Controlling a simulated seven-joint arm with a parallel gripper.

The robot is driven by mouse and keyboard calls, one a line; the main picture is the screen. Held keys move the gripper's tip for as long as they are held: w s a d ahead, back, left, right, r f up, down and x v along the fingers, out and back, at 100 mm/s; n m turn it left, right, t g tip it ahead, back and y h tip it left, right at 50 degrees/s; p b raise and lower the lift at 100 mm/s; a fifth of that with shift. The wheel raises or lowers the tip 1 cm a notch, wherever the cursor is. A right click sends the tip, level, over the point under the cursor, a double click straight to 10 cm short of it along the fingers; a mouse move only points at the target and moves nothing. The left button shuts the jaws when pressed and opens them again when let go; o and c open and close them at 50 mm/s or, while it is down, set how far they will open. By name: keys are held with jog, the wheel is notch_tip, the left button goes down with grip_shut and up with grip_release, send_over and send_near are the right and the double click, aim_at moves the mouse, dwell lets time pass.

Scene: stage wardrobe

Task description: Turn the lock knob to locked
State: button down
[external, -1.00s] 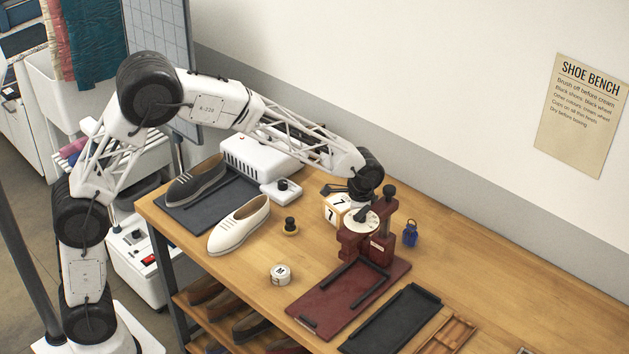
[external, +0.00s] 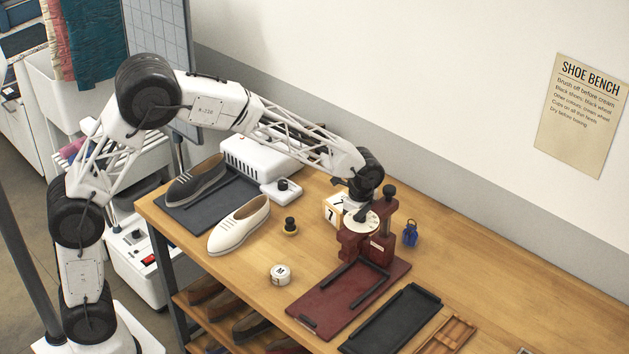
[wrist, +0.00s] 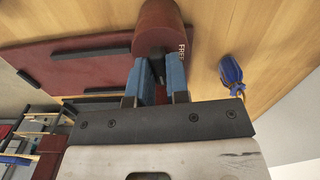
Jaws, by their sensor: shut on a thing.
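The knob's pointer cannot be read.
A red base tray (external: 310,300) and a black tray (external: 395,318) lie in front. A white shoe (external: 240,225) and round tin (external: 281,274) lie left. The bench behind right is clear.

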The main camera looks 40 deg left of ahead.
jog(key=shift+r, duration=0.1)
jog(key=c, duration=1.1)
grip_release()
jog(key=shift+r, duration=0.1)
jog(key=shift+r, duration=3.75)
